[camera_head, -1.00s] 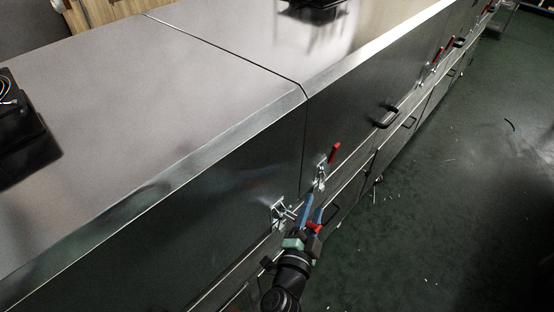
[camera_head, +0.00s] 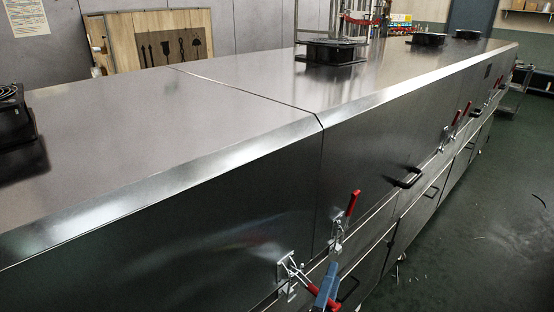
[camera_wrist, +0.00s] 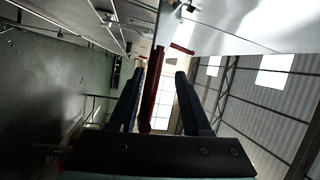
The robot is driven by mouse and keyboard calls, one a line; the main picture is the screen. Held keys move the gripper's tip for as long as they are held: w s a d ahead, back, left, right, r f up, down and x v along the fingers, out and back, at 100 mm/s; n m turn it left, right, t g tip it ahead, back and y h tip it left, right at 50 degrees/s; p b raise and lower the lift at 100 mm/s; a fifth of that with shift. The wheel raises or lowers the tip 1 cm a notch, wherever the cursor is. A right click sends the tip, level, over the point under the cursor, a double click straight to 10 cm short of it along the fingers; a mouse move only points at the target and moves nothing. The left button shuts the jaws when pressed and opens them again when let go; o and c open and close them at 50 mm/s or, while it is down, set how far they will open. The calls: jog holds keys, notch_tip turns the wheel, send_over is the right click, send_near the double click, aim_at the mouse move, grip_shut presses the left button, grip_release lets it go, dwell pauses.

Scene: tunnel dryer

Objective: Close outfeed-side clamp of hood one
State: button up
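A toggle clamp (camera_head: 288,268) sits on the front face of the near hood (camera_head: 190,235), just left of the seam. Its red handle (camera_head: 322,301) sticks outward and down to the right. My gripper (camera_head: 328,271) is at this handle, at the bottom edge of the head view, and partly hides it. In the wrist view my gripper (camera_wrist: 158,73) is open, and a red handle (camera_wrist: 150,100) runs between its fingers, nearer the left one. Contact cannot be told. A second clamp (camera_head: 337,238), right of the seam, has its red handle (camera_head: 352,205) standing up.
The second hood (camera_head: 365,150) continues to the right with a black handle (camera_head: 408,178) and farther red-handled clamps (camera_head: 457,117). Black fan units (camera_head: 330,51) stand on top. Green floor (camera_head: 475,250) at the right is mostly clear.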

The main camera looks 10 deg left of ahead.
notch_tip(320, 180, down, 5)
jog(key=m+t+h+b, duration=0.1)
jog(key=m+h+b, duration=0.2)
jog(key=m+b, duration=0.85)
jog(key=s+a+f+n+b, duration=0.3)
jog(key=s+a+n+b, duration=0.15)
jog(key=s, duration=0.65)
jog(key=a+r+n+t+y+p, duration=0.1)
jog(key=r+n+y+p, duration=0.3)
jog(key=r, duration=1.1)
jog(key=a+r+n+t+y+p, duration=0.1)
jog(key=r+n+t+y+p, duration=0.2)
jog(key=r+n+p, duration=0.5)
jog(key=s+a+r+n+t+y+p, duration=0.1)
jog(key=r+n+y+p, duration=0.5)
jog(key=r, duration=1.7)
jog(key=shift+a+n+t, duration=0.6)
jog(key=shift+n+t, duration=0.2)
jog(key=shift+t, duration=0.1)
